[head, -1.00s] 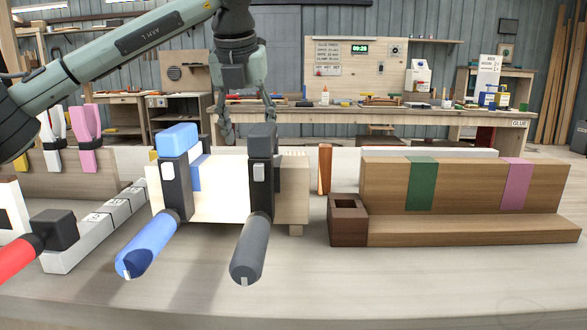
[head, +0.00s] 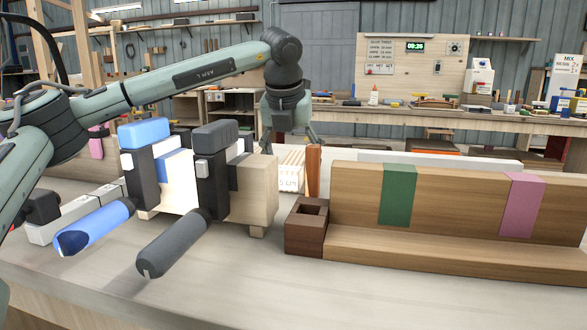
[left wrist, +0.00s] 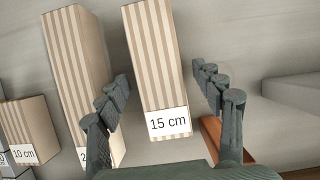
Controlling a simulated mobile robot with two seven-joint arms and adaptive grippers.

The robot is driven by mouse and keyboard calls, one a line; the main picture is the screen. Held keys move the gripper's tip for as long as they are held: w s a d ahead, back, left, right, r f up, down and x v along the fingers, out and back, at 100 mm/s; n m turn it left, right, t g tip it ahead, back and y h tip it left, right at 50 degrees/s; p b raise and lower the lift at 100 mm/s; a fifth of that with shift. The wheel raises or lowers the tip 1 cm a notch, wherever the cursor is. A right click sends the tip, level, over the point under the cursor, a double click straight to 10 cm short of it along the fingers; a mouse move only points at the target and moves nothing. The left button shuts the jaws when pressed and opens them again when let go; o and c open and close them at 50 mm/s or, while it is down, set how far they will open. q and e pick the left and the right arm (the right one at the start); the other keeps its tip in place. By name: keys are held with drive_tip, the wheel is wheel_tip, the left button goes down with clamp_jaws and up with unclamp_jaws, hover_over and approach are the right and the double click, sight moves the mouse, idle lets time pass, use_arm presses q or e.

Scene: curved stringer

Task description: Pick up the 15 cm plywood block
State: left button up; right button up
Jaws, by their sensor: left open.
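The 15 cm plywood block (left wrist: 155,60) shows in the left wrist view as a striped block with a white "15 cm" label. In the head view only its labelled end (head: 289,178) shows, behind the clamps. My left gripper (left wrist: 170,92) is open, with one finger on each side of the block's labelled end; I cannot tell whether they touch it. In the head view my left gripper (head: 290,140) points down above the block, its fingertips partly hidden. My right gripper is in neither view.
A second striped block (left wrist: 78,75) stands close left, and a 10 cm block (left wrist: 28,130) farther left. In front are a blue clamp (head: 95,225) and a grey clamp (head: 172,243). A reddish wooden piece (head: 313,172) and a brown box (head: 306,237) stand close right.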

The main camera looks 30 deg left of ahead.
use_arm(q)
drive_tip(key=shift+c, duration=0.3)
drive_tip(key=c, duration=1.3)
